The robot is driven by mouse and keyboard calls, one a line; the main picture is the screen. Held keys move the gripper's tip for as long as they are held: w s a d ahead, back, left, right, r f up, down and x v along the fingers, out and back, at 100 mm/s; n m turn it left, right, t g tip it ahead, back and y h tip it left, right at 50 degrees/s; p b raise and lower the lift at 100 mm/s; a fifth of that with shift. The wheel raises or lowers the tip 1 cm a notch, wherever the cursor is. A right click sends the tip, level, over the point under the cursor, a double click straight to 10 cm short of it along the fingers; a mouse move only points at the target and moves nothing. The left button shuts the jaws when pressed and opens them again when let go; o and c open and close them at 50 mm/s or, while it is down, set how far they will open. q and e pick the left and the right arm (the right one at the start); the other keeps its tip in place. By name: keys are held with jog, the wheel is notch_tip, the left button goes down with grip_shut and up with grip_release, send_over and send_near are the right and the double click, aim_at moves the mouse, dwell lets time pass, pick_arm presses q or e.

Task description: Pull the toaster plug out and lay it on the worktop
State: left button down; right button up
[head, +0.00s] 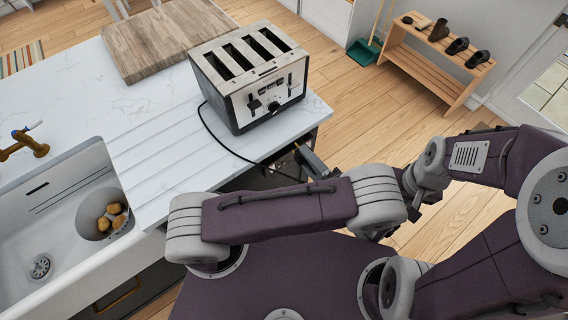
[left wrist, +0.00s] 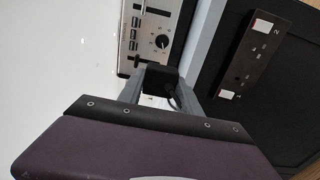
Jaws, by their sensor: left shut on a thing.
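The silver toaster (head: 262,82) stands on the white worktop (head: 150,125) near its right edge. Its front face (left wrist: 152,35) also shows at the top of the left wrist view. Its black cord runs over the worktop and down past the edge. My left gripper (left wrist: 163,90) is shut on the black plug (left wrist: 158,76), with the cord hanging beside it. In the head view this gripper (head: 303,153) is just off the worktop's edge, and the plug is hard to make out. The socket (left wrist: 256,55) is apart from the plug; its holes look empty. My right gripper is mostly hidden behind arm links.
A wooden board (head: 165,40) lies behind the toaster. A sink (head: 70,215) with a bowl of brown items (head: 112,218) is at the left. A wooden shoe rack (head: 430,60) stands on the floor beyond.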

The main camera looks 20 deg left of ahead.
pick_arm(q)
jog(key=shift+d+r, duration=0.15)
jog(key=shift+d, duration=0.2)
pick_arm(e)
jog(key=shift+w+a, duration=0.15)
jog(key=shift+a, duration=0.05)
